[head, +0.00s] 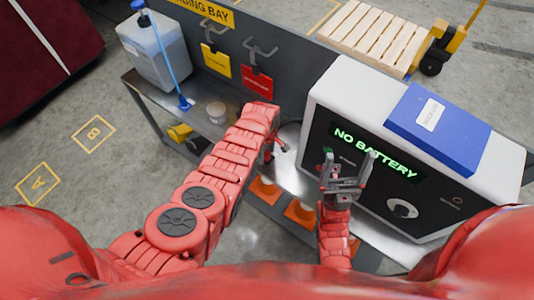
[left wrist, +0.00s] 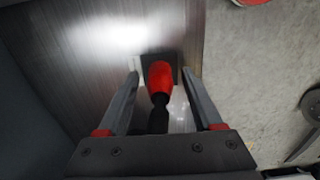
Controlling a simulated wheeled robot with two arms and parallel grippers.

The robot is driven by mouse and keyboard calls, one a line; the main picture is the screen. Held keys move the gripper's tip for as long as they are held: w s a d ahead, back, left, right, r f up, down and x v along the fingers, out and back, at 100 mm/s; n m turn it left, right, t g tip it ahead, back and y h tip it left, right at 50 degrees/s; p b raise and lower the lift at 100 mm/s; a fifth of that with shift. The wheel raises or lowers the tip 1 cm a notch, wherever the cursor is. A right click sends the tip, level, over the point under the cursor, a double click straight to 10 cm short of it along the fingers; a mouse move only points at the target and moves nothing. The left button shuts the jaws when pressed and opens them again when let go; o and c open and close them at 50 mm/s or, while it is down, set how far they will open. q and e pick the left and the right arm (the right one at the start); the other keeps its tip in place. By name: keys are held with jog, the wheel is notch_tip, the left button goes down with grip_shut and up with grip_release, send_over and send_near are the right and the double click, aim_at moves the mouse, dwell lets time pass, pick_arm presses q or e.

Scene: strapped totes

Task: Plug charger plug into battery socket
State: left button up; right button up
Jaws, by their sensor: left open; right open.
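A red plug-like piece with a black tail (left wrist: 160,78), apparently the charger plug, stands at a small dark block on the metal shelf in the left wrist view. My left gripper (left wrist: 160,90) is open, its two fingers on either side of the red piece, with gaps showing. In the head view my left gripper (head: 276,148) is small and partly hidden by its own arm. My right gripper (head: 348,167) is open and empty in front of the white and black charger (head: 330,100), whose display reads "NO BATTERY". I cannot make out a battery socket.
A blue box (head: 440,125) lies on the charger. Yellow and red tags hang on the back panel. Orange pieces (head: 265,190) show below.

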dwell(0.7)
pick_arm(q)
grip_shut()
dwell(1.1)
jog(key=shift+r, duration=0.15)
jog(key=shift+r+p, duration=0.1)
jog(key=shift+p, duration=0.2)
jog(key=shift+r+p, duration=0.5)
jog(key=shift+r, duration=0.1)
jog(key=shift+r+p, duration=2.05)
jog(key=shift+r, duration=0.15)
